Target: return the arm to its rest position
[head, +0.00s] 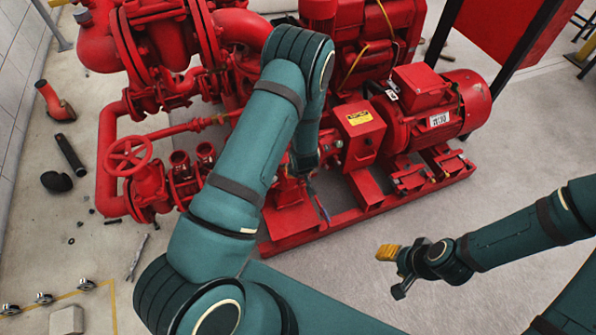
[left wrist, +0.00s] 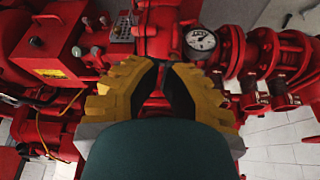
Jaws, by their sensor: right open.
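My left arm (head: 235,165) is teal and reaches out over the red pumpset, bent at the elbow. Its gripper is mostly hidden behind the arm and pump parts in the head view. In the left wrist view, the left gripper (left wrist: 160,72) has its yellow fingers apart with nothing between them, in front of red pump parts. My right gripper (head: 388,252), with yellow fingertips, is open and empty over bare floor at the right, apart from the pumpset.
The red pump frame (head: 345,225) carries a motor (head: 440,105) and a control box (head: 358,130). A handwheel valve (head: 128,155) stands left. A pressure gauge (left wrist: 201,39) is close to the left gripper. Floor (head: 500,200) at right is clear; loose parts (head: 68,153) lie left.

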